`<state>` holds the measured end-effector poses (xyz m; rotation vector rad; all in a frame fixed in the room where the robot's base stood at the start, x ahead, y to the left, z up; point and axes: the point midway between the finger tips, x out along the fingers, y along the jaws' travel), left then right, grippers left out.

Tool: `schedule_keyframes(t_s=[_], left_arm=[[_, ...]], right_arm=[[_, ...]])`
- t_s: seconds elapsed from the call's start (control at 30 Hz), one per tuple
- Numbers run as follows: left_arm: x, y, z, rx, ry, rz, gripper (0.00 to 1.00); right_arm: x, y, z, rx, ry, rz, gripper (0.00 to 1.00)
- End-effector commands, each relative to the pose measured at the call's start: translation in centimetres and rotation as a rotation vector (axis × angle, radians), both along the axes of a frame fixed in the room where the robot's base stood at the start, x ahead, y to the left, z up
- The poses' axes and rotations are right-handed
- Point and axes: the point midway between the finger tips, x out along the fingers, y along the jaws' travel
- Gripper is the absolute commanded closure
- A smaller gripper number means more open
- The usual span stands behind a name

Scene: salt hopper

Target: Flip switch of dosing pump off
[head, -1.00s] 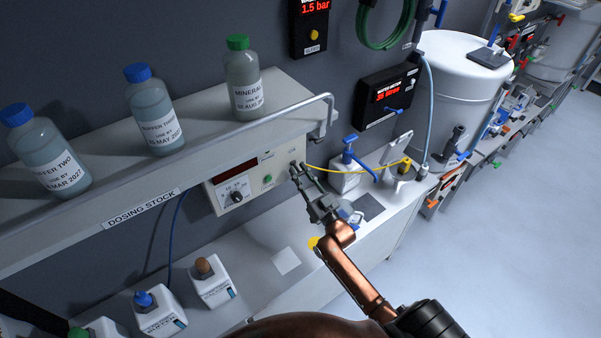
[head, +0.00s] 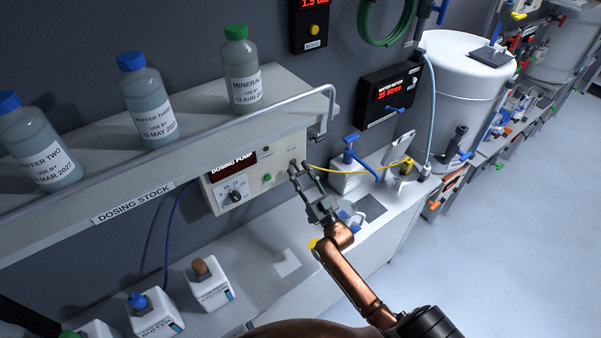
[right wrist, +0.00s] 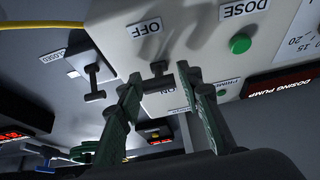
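The dosing pump (head: 238,182) is a cream box under the shelf, with a dark display, a dial and a green button. Its front also fills the right wrist view (right wrist: 190,45), upside down. There its small dark toggle switch (right wrist: 159,72) sits between an OFF label (right wrist: 146,28) and a partly covered ON label (right wrist: 168,90). My right gripper (head: 302,169) is at the right end of the pump front. In the right wrist view its two green fingers (right wrist: 158,85) are apart, on either side of the switch; I see no clear contact. My left gripper is not in view.
A shelf (head: 140,190) with several bottles overhangs the pump. A yellow tube (head: 345,171) runs right from beside the pump. White containers (head: 209,282) stand on the bench (head: 250,262) at lower left.

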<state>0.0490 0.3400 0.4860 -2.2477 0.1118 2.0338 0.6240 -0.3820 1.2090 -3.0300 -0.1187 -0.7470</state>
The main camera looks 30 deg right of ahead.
Motion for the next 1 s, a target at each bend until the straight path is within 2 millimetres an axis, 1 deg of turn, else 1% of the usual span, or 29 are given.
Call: schedule_keyframes(t_s=[0.03, 0.1, 0.37, 0.47, 0.57, 0.8, 0.9, 1.0], left_arm=[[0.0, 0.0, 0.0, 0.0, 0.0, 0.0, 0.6], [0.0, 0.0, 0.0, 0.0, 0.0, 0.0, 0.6], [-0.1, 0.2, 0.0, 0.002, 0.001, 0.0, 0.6], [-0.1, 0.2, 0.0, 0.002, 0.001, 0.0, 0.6], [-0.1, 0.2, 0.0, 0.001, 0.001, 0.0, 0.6], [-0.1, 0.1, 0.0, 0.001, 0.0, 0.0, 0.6], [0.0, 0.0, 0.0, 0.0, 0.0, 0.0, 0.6], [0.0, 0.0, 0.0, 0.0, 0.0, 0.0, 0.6]], right_arm=[[0.0, 0.0, 0.0, 0.0, 0.0, 0.0, 0.62], [0.0, 0.0, 0.0, 0.0, 0.0, 0.0, 0.58], [-0.1, 0.0, -0.1, 0.0, 0.001, 0.0, 0.58], [-0.6, -0.1, -0.4, 0.0, 0.002, -0.001, 0.58], [-1.8, -0.2, -1.2, 0.0, 0.005, -0.001, 0.58], [-6.2, -0.5, -3.5, 0.0, 0.005, -0.001, 0.58], [-7.9, -0.7, -4.3, 0.0, 0.004, -0.001, 0.58], [-9.2, -0.7, -5.0, 0.0, 0.004, 0.0, 0.58]])
